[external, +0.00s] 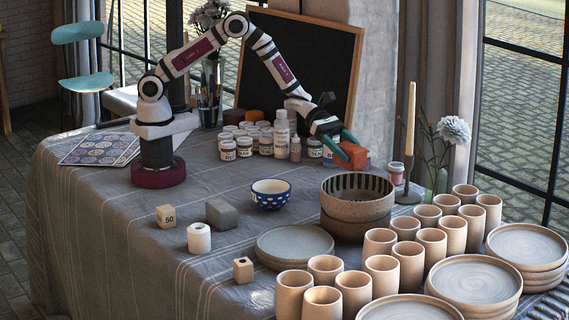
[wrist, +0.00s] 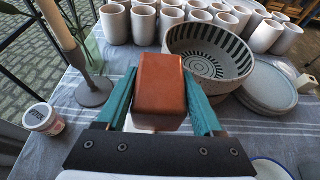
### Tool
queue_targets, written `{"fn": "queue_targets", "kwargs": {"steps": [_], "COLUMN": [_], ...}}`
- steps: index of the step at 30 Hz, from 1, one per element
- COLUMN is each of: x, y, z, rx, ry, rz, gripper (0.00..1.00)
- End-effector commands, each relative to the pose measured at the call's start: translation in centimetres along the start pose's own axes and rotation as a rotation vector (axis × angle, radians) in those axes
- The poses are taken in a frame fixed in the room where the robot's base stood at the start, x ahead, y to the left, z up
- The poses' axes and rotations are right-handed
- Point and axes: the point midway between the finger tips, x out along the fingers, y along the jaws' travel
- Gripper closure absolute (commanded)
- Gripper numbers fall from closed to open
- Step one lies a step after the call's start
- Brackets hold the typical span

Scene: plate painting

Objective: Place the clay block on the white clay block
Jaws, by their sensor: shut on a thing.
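An orange-brown clay block (external: 354,156) is between the teal fingers of my gripper (external: 343,147), at the back right of the table near the blackboard. In the wrist view the same block (wrist: 160,80) fills the space between both fingers (wrist: 161,88), which are shut on its sides. A pale surface (wrist: 156,125) shows just below the block's near edge; I cannot tell whether it is the white clay block or whether the two touch. In the external view no white clay block is clearly visible near the held block. A grey block (external: 221,214) lies at the front left.
A striped bowl stack (external: 357,222), several beige cups (external: 380,243) and plate stacks (external: 475,280) crowd the right. Paint jars (external: 245,147) stand behind-left of my gripper; a candle holder (external: 409,192) stands to its right. A blue dotted bowl (external: 270,196) sits mid-table.

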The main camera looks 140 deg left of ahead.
Motion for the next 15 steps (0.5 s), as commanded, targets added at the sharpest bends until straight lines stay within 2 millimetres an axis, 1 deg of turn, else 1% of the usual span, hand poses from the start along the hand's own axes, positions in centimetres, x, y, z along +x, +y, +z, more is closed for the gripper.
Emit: {"fn": "queue_targets", "kwargs": {"steps": [1, 3, 5, 10, 12, 15], "x": [0.1, 0.3, 0.4, 1.6, 1.9, 1.9], "y": [0.9, 2.0, 2.4, 2.6, 2.6, 2.6], "z": [-0.6, -1.1, -1.5, -4.5, -5.1, -5.2], "rx": [-0.001, 0.0, 0.0, -0.001, -0.001, 0.001], "ry": [0.0, -0.001, -0.001, 0.001, 0.0, -0.002], "rz": [0.002, 0.002, 0.001, -0.001, 0.0, 0.0], "gripper": [1.0, 1.0, 1.0, 1.0, 1.0, 1.0]}}
